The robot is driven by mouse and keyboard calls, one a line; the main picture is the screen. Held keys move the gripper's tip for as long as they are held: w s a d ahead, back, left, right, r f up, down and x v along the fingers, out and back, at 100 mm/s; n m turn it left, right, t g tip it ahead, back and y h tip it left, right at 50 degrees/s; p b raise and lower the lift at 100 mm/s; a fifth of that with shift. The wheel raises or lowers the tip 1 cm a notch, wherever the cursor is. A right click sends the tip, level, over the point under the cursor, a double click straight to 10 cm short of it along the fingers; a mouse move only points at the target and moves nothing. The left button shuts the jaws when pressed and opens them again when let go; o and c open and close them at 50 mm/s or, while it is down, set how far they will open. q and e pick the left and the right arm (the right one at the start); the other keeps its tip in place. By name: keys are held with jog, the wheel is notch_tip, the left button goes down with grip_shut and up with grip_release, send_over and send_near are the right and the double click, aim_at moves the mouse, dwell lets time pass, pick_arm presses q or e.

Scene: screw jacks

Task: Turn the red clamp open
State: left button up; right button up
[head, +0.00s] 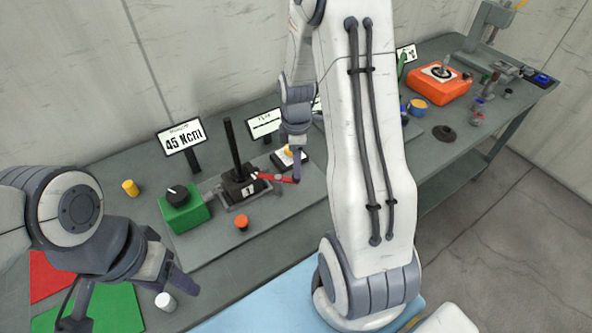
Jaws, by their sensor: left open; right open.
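The red clamp (272,177) is a thin red lever at the right side of a small black block (240,185) marked with a number. A tall black post (232,146) stands up from this block. My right gripper (296,176) points down at the lever's right end. It is open; whether its fingers touch the lever or straddle it, I cannot tell. My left gripper (132,303) is open and empty at the lower left, well away from the clamp.
A green box (185,213) with a black knob and a "45 Ncm" sign (181,138) stand left of the clamp. An orange-red button (241,221) is in front. My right arm hides the table's middle. An orange device (440,86) stands at the far right.

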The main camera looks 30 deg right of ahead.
jog(key=shift+f+p, duration=0.35)
jog(key=shift+f, duration=2)
grip_shut()
